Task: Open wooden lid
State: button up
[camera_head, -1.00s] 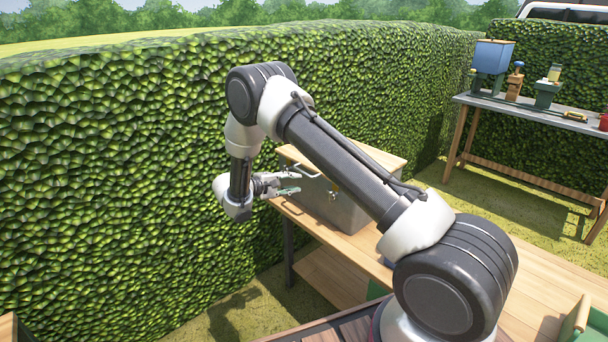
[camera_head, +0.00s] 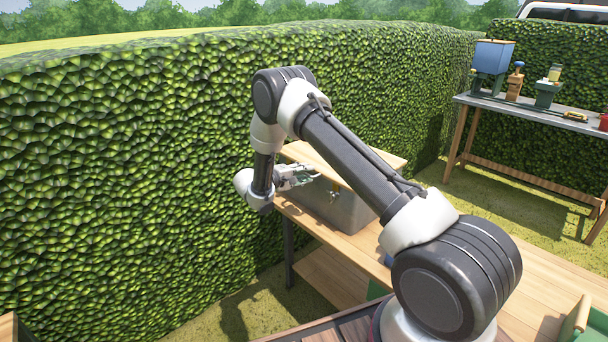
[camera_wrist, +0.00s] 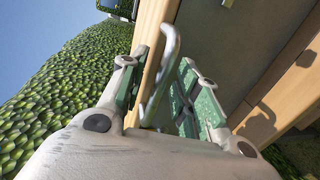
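The wooden lid (camera_head: 381,151) lies closed on a grey metal box (camera_head: 352,213) on the wooden bench, partly hidden behind my arm. In the wrist view, the lid's pale edge (camera_wrist: 154,50) runs beside a bent metal handle (camera_wrist: 168,62). My gripper (camera_head: 306,176) is at the left side of the box, close to the lid. In the wrist view, the green-padded fingers of my gripper (camera_wrist: 163,68) are apart, and the handle shows between them. I cannot tell whether either finger touches the handle.
A tall hedge (camera_head: 120,170) stands close to the left of my arm. A second table (camera_head: 550,116) with a blue container (camera_head: 493,57) and tools stands at the back right.

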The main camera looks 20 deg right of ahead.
grip_shut()
jog(key=shift+r, duration=0.1)
